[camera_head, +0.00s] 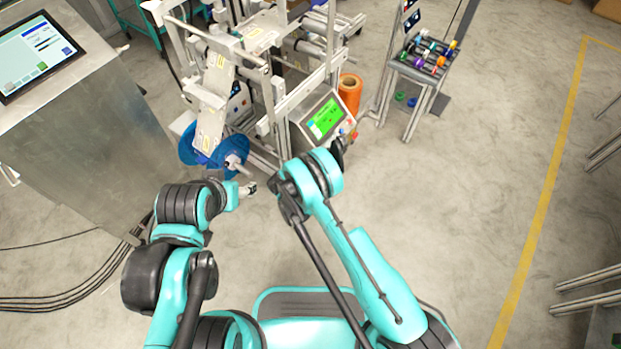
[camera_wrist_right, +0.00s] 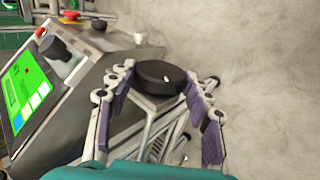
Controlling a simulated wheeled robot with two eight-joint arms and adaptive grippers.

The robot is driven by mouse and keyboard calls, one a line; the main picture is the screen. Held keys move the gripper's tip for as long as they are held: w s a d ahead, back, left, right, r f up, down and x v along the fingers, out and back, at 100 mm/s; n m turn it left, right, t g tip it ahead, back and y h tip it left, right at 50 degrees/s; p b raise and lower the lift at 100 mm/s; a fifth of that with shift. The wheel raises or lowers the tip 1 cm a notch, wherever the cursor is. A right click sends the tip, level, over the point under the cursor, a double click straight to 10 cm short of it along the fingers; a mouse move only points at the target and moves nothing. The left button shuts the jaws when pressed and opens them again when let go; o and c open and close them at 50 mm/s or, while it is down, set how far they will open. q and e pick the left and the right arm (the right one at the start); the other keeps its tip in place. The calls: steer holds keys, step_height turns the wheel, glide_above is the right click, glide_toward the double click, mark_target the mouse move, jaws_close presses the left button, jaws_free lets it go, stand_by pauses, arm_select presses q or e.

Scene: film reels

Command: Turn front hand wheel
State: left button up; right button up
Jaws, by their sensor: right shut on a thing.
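The front hand wheel (camera_wrist_right: 160,76) is a thick black disc at the corner of the metal machine in the right wrist view. My right gripper (camera_wrist_right: 166,88) is around it, with its purple-padded fingers on either side, shut on the wheel. In the head view my right gripper (camera_head: 338,150) is a small dark shape beside the machine's green-screen panel (camera_head: 325,117), and the wheel is hard to make out there. My left gripper (camera_head: 249,188) is just below the blue film reel (camera_head: 205,152), apart from the wheel. Its fingers are too small to read.
An orange roll (camera_head: 350,92) stands behind the panel. A rack with coloured spools (camera_head: 428,58) is at the upper right.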

stand_by(0.3)
steer(key=o, duration=1.2)
steer(key=shift+c, duration=0.2)
steer(key=v, duration=1.2)
